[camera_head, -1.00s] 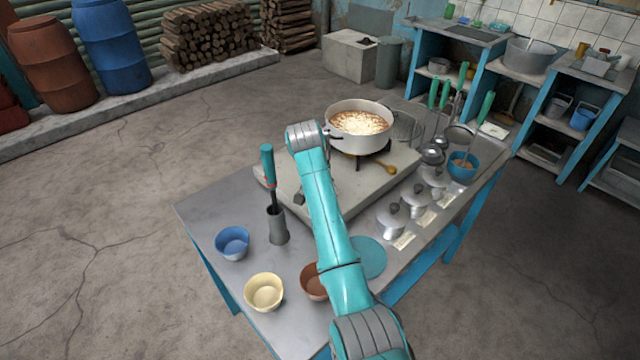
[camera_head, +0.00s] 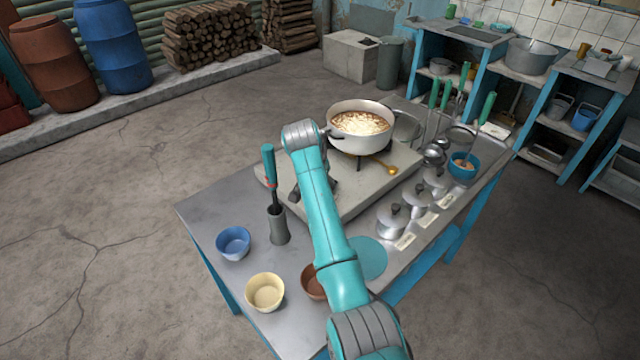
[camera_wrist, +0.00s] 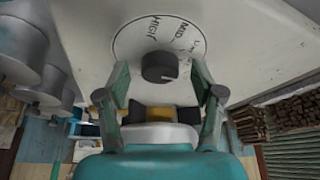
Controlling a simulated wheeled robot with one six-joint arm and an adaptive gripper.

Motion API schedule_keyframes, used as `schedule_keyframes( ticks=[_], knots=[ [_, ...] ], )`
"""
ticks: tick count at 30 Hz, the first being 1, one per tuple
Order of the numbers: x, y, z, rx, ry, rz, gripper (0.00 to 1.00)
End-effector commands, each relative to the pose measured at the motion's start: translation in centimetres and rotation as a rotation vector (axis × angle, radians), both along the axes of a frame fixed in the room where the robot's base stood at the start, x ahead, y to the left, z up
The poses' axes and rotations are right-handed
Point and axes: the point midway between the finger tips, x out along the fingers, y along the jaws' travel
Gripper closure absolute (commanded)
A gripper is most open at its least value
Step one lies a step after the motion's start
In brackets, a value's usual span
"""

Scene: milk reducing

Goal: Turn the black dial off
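The black dial (camera_wrist: 159,67) sits on a round white plate (camera_wrist: 128,45) marked HIGH and MID, on the pale front face of the stove (camera_wrist: 235,40). In the wrist view my gripper (camera_wrist: 160,85) is open, with one finger on each side of the dial. A gap shows between the dial and each finger. In the head view the stove (camera_head: 375,185) stands on the table, and my arm crosses in front of it. Dark gripper parts show on both sides of the arm, low at the stove's front. I cannot make out the dial there.
A pot of food (camera_head: 358,135) sits on the stove. A green-handled tool stands in a grey holder (camera_head: 277,225) left of my arm. A blue bowl (camera_head: 233,243), a cream bowl (camera_head: 265,292) and a brown bowl (camera_head: 312,283) are near the front. Lidded silver pots (camera_head: 393,220) stand to the right.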

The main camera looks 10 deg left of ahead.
Motion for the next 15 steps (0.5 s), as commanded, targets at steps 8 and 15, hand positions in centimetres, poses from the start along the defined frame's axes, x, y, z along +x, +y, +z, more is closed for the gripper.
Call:
schedule_keyframes(
  ticks=[8, 15],
  knots=[
    [0.0, 0.0, 0.2, 0.001, -0.001, 0.0, 0.33],
    [-1.1, 0.4, 3.0, 0.002, -0.005, 0.0, 0.33]
  ],
)
